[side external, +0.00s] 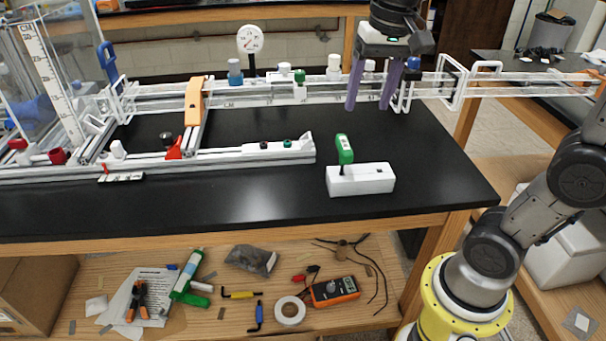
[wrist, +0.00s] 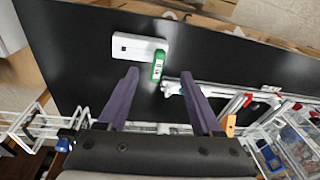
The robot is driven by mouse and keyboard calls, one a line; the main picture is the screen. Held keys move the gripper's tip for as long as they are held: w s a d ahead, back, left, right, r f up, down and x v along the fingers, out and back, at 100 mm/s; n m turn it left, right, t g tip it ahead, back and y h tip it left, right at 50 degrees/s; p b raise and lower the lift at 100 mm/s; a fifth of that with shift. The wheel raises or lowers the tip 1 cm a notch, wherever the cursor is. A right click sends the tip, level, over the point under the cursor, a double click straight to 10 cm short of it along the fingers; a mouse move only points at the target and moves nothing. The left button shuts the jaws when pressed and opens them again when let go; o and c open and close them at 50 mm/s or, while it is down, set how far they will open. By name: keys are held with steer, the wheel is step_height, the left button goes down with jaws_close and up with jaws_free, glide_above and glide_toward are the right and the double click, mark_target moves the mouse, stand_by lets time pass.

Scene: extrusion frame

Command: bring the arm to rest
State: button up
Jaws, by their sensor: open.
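My gripper (side external: 372,84) hangs with its two purple fingers pointing down above the right part of the black bench. Its fingers are apart, with nothing between them. In the wrist view my gripper (wrist: 160,100) also shows its fingers spread and empty. A white block (side external: 361,180) lies on the bench in front of and below my gripper. A green-handled tool (side external: 344,150) stands upright in the block, apart from the fingers. The wrist view shows the block (wrist: 138,46) and the green handle (wrist: 158,66) beyond the fingertips.
A white extrusion frame (side external: 250,92) runs along the back of the black bench (side external: 260,215), with an orange crosspiece (side external: 194,101) and a dial gauge (side external: 249,40). A shorter white rail (side external: 250,152) lies in front. The bench around the block is clear. A lower shelf holds a multimeter (side external: 335,290) and tape (side external: 290,311).

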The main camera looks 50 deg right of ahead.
steer(key=s+a+f+n+t, duration=0.3)
steer(key=s+f+n, duration=0.4)
steer(key=s, duration=0.4)
steer(key=shift+s+f+n+t, duration=0.3)
steer(key=shift+f+n+t, duration=0.1)
steer(key=shift+f, duration=0.15)
stand_by(2.5)
